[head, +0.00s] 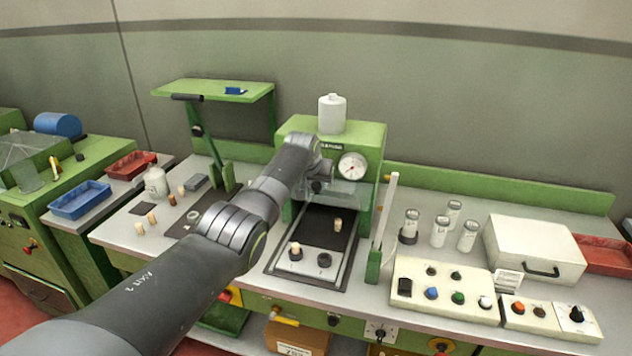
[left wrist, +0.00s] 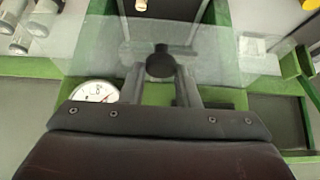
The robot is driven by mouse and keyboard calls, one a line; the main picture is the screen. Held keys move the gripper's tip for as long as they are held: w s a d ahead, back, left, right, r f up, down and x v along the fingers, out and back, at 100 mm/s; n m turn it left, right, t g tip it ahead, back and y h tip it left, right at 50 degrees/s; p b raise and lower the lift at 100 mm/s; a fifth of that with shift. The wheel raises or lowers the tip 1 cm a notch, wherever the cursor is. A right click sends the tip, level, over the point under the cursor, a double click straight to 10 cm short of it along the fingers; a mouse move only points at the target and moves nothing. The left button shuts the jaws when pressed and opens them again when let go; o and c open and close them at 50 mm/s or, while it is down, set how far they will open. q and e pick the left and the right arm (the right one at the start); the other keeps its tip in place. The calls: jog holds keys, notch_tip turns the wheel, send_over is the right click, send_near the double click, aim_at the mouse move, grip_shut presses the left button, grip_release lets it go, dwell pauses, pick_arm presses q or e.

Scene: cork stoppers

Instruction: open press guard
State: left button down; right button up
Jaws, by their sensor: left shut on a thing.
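The press (head: 370,140) is a green machine with a round dial gauge (head: 352,166), which also shows in the left wrist view (left wrist: 94,92). Its guard (head: 345,192) is a clear panel at the front of the press; in the left wrist view the panel (left wrist: 225,60) spreads around my fingers. A black round knob (left wrist: 160,62) sits on the guard. My left gripper (left wrist: 162,82) is shut on this knob, with a finger on each side. In the head view my left gripper (head: 317,172) is at the front of the press, partly hiding the guard. My right gripper is not in view.
Below the guard, a sliding bed (head: 300,270) holds corks and a black knob. A white upright post (head: 388,210) stands right of it. A control panel (head: 445,287), several clear vials and a white case (head: 535,245) are further right. Small corks stand at the left.

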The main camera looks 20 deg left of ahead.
pick_arm(q)
jog(key=shift+w+a+r, duration=0.1)
jog(key=shift+w+r, duration=0.15)
jog(key=shift+r, duration=0.3)
jog(key=c, duration=1.3)
grip_release()
jog(key=shift+f, duration=0.1)
jog(key=shift+o, duration=1)
jog(key=shift+w+f, duration=0.1)
jog(key=shift+f, duration=0.25)
jog(key=shift+s, duration=0.2)
jog(key=shift+v, duration=1.5)
jog(key=b+v, duration=0.4)
jog(key=v, duration=1)
